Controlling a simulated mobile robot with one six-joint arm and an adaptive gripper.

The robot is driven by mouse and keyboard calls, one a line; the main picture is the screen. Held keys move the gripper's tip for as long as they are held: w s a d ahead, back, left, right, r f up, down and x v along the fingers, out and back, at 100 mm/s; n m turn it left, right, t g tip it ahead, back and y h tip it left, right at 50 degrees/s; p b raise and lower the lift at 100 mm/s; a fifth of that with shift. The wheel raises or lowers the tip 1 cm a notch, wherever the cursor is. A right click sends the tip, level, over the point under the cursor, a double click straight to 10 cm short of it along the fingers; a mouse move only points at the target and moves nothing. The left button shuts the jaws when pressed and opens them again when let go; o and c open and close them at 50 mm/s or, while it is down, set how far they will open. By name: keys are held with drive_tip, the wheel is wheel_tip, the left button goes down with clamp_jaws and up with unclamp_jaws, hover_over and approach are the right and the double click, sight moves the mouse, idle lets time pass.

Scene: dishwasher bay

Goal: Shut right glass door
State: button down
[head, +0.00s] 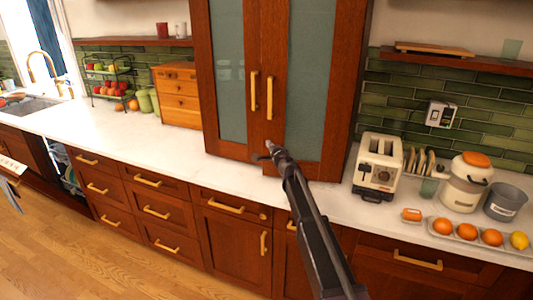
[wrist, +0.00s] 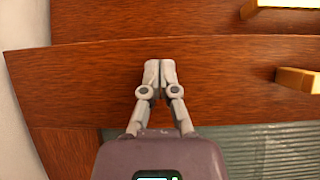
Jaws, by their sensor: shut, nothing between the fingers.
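The right glass door (head: 314,78) has a red-brown wooden frame, a grey-green pane and a brass handle (head: 270,98). In the wrist view, the right door's lower wooden frame (wrist: 80,90) reaches past the neighbouring door's end and looks slightly ajar. The left glass door (head: 228,75) stands beside it and looks flush with the cabinet. My gripper (head: 272,149) is in front of the right door's lower left corner, below its handle. In the wrist view, my fingertips (wrist: 160,70) are together and empty, against or just before the frame; contact is unclear.
The white counter (head: 120,135) runs below the cabinet. On it, a wooden drawer box (head: 180,98) stands to the left, and a toaster (head: 377,168), a white canister (head: 465,185) and oranges (head: 467,231) to the right. Brown drawers with brass handles lie under the counter.

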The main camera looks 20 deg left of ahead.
drive_tip(key=w, duration=0.6)
drive_tip(key=shift+w+d, duration=0.1)
drive_tip(key=shift+w, duration=0.3)
drive_tip(key=shift+w+r, duration=0.15)
drive_tip(key=shift+w+d, duration=0.1)
drive_tip(key=shift+s, duration=0.8)
drive_tip(key=s+a, duration=0.2)
drive_tip(key=s, duration=1.1)
